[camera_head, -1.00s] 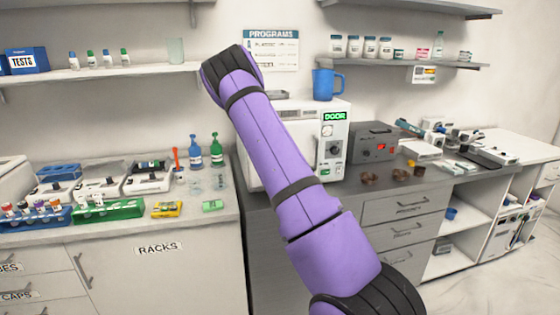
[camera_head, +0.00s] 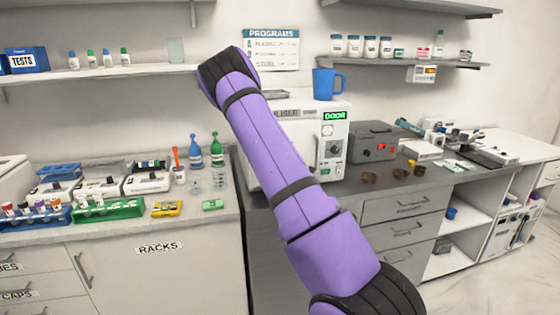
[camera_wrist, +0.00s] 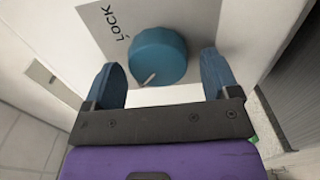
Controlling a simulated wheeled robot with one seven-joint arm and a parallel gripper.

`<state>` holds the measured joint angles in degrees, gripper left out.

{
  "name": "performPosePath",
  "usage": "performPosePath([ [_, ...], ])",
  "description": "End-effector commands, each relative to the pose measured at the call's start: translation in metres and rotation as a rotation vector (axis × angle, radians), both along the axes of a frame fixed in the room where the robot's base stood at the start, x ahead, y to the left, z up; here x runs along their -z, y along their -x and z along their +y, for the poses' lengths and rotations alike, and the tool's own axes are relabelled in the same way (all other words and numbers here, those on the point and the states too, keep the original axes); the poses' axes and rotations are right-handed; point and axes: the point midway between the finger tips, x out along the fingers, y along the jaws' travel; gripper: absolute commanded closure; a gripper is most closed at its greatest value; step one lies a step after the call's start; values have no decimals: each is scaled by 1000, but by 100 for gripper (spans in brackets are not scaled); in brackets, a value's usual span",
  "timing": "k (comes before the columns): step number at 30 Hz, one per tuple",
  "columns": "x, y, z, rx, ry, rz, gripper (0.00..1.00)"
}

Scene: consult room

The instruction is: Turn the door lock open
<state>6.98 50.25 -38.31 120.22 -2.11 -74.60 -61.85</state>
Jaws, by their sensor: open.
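The door lock is a round blue knob (camera_wrist: 158,55) with a white pointer mark, on a grey plate (camera_wrist: 100,22) lettered "LOCK" in the wrist view. My gripper (camera_wrist: 165,82) is open, with one blue finger on each side of the knob in that picture. I cannot tell whether either finger touches it. The white machine with a green "DOOR" display (camera_head: 335,116) stands on the counter in the head view, partly hidden by my purple arm. My gripper and the lock knob do not show in the head view.
A blue mug (camera_head: 323,84) stands on top of the white machine. A dark grey box (camera_head: 374,142) with red lights is to its right. Bottles (camera_head: 196,150) and racks (camera_head: 108,209) are on the left counter. Shelves (camera_head: 110,72) hang above.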

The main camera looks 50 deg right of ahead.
Motion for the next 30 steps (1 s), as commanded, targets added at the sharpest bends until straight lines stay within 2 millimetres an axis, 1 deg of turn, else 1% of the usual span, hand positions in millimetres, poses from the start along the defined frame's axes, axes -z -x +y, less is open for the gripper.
performPosePath([
  [5,0,4,2,1,0,0,19],
  [8,0,13,8,1,-1,-1,19],
  [18,0,66,40,1,-1,0,19],
  [22,0,81,50,0,-1,0,19],
  [27,0,91,56,0,0,0,19],
  [30,0,92,57,0,0,0,19],
])
